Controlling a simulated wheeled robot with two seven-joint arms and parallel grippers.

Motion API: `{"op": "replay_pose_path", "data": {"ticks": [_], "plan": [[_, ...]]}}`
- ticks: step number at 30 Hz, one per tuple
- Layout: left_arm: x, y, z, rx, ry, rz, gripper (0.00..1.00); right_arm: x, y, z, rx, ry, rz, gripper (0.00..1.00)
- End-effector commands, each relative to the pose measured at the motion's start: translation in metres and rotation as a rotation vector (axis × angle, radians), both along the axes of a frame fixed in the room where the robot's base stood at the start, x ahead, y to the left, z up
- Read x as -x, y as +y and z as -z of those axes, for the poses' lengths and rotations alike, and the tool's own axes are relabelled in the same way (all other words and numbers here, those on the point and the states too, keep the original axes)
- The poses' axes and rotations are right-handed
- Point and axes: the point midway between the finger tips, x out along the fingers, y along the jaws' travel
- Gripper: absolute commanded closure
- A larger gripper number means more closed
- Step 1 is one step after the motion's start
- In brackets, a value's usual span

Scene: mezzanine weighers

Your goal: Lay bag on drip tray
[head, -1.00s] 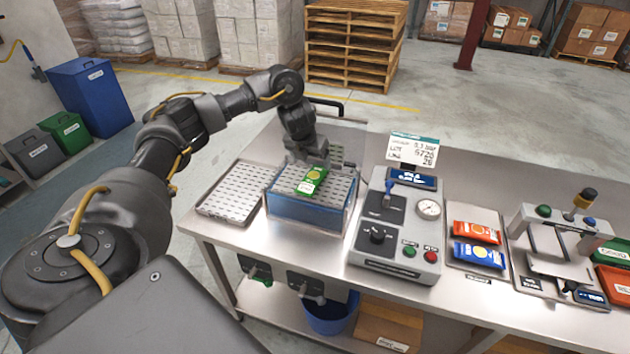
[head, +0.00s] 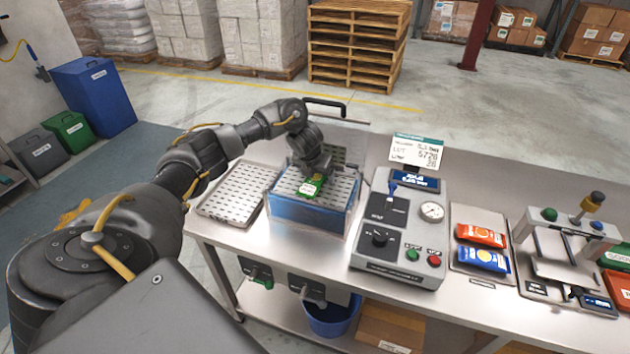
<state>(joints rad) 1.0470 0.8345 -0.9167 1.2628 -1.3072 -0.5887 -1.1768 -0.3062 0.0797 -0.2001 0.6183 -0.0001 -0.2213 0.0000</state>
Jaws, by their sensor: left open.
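The green bag (head: 312,188) lies on the perforated plate over the blue-walled clear tank (head: 308,213). Its far end is hidden by my left gripper. My left gripper (head: 316,173) is open and points down at the bag from above; whether its fingers stand around the bag or touch it I cannot tell. The drip tray (head: 232,205), a flat slotted metal tray, sits on the bench just left of the tank and is empty. My right gripper is not in view.
Right of the tank stands a grey control box (head: 400,240) with a dial and a sign behind it. Farther right are a tray with an orange bag (head: 481,236) and a blue bag (head: 482,259), then a weighing stand (head: 565,250). A raised handle (head: 325,103) rises behind the tank.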

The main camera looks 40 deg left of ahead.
Motion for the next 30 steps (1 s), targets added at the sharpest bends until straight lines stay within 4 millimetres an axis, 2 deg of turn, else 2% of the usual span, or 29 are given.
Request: {"op": "replay_pose_path", "data": {"ticks": [4, 15, 25, 30], "plan": [[0.000, 0.000, 0.000, 0.000, 0.000, 0.001, 0.23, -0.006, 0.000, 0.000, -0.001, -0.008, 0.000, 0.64], [0.000, 0.000, 0.000, 0.000, 0.000, 0.001, 0.71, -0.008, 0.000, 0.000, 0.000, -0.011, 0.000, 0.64], [0.000, 0.000, -0.003, 0.000, -0.001, 0.001, 0.73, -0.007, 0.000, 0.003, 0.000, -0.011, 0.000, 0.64], [-0.001, 0.000, -0.018, 0.000, -0.004, 0.001, 0.73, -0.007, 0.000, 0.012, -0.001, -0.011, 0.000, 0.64]]}}
